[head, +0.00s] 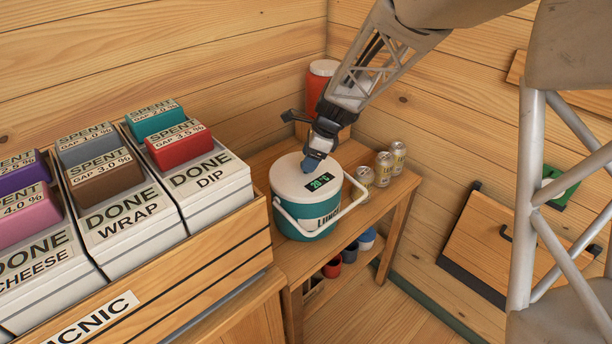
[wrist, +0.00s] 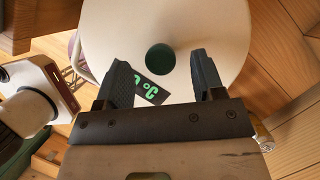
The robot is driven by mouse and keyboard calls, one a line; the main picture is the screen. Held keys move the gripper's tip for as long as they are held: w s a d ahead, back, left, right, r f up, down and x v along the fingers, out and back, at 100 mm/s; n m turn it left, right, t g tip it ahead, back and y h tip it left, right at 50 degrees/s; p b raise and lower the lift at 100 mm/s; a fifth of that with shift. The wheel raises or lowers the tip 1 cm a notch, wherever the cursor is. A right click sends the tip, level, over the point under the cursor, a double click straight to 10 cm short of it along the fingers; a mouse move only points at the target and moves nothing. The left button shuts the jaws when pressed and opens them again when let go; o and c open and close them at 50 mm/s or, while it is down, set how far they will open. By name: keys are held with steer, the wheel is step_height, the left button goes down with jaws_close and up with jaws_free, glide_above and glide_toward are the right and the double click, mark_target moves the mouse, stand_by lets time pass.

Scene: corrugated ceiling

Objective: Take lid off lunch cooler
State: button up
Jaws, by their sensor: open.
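The lunch cooler (head: 305,221) is a teal tub with a white handle and a "LUNCH" label, standing on a wooden bench. Its round white lid (head: 290,179) sits on top, with a dark display showing green digits. My gripper (head: 310,165) is over the lid, pointing down. In the wrist view the white lid (wrist: 215,25) lies below the fingers. A round dark green knob (wrist: 160,58) on the lid shows between and just beyond the two open fingertips (wrist: 160,72). The fingers are apart with nothing between them. In the head view my gripper partly hides the knob.
Several cans (head: 383,168) stand right of the cooler on the bench (head: 400,196). A red container (head: 318,85) is behind. Cups (head: 349,252) sit on the lower shelf. A wooden crate (head: 200,285) of labelled boxes stands at left.

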steer(key=shift+x, duration=1.35)
steer(key=c, duration=1)
steer(key=shift+r, duration=0.2)
steer(key=shift+r, duration=0.9)
steer(key=shift+s+d+r, duration=0.1)
steer(key=shift+s+r, duration=0.2)
steer(key=shift+r, duration=0.45)
steer(key=s+d, duration=0.1)
steer(key=s, duration=0.4)
steer(key=s+d+r, duration=0.1)
steer(key=s+d, duration=0.1)
steer(key=s, duration=0.2)
steer(key=s+d, duration=0.1)
steer(key=s, duration=0.4)
steer(key=shift+s+d+r, duration=0.2)
steer(key=shift+s+d, duration=0.1)
